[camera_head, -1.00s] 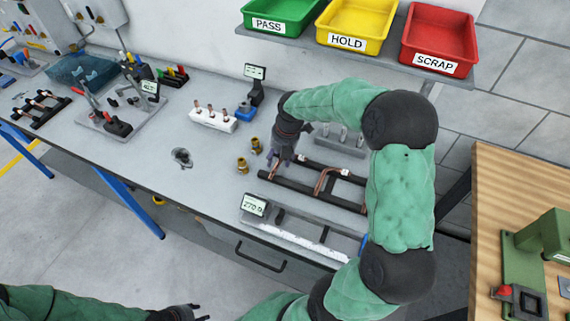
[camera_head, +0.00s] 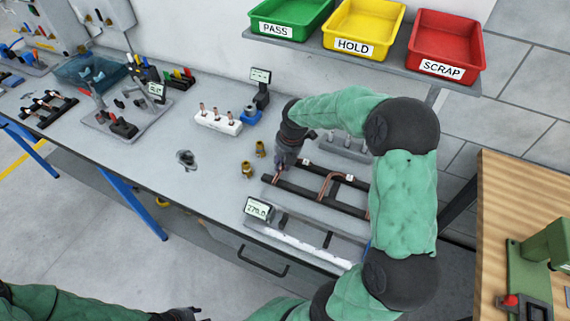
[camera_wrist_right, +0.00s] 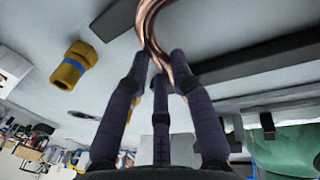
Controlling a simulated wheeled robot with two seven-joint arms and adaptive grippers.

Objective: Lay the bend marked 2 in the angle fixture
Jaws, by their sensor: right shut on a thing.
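My right gripper (camera_head: 281,168) is shut on a copper bend (camera_wrist_right: 152,28) at the left end of the dark two-bar rack (camera_head: 306,191). In the right wrist view the fingers (camera_wrist_right: 165,75) close around the copper tube. In the head view only a little of this bend shows below the fingers. Another copper bend (camera_head: 327,186) lies across the rack bars to the right. I cannot read a 2 on either bend. The fixture with an upright display (camera_head: 110,117) stands at the left; I cannot tell if it is the angle fixture. My left gripper (camera_head: 190,314) is at the bottom edge, its jaws unclear.
A long gauge with a display (camera_head: 258,208) lies in front of the rack. Brass fittings (camera_head: 247,169) stand left of my right gripper. A white block with copper pieces (camera_head: 217,121) is behind. Trays (camera_head: 440,70) sit on the back shelf. The table's middle left is mostly clear.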

